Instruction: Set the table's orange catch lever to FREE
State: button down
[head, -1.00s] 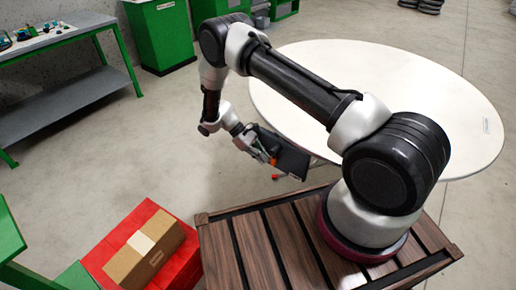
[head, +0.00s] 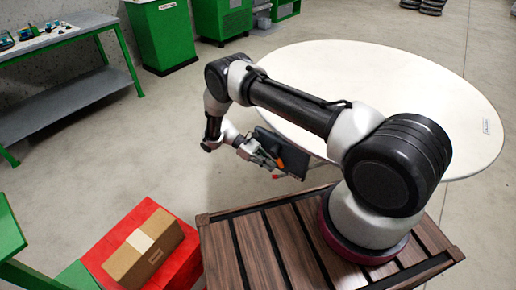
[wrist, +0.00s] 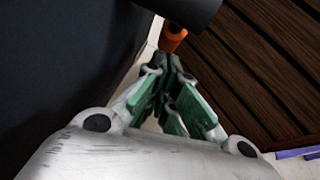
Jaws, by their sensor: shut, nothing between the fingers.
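The orange catch lever (head: 280,163) shows as a small orange piece by a dark panel (head: 291,153) at the near left edge of the round white table (head: 400,75). In the wrist view the orange lever (wrist: 173,38) is just beyond my fingertips, under a dark cylinder (wrist: 185,8). My gripper (head: 268,163) is shut and empty, pointing at the lever from the left. Its green-padded fingers (wrist: 167,72) show in the wrist view, with a small gap to the orange piece as far as I can tell. The lever's markings are not readable.
The dark panel (wrist: 60,55) fills the left of the wrist view, close beside my gripper. Brown wooden slats (wrist: 265,60) lie on the right. A bluish strip (wrist: 298,153) shows at lower right. A cardboard box (head: 145,248) sits on a red crate (head: 185,268).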

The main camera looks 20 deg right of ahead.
dwell(0.5)
jog(key=v, duration=1.2)
jog(key=shift+f, duration=0.1)
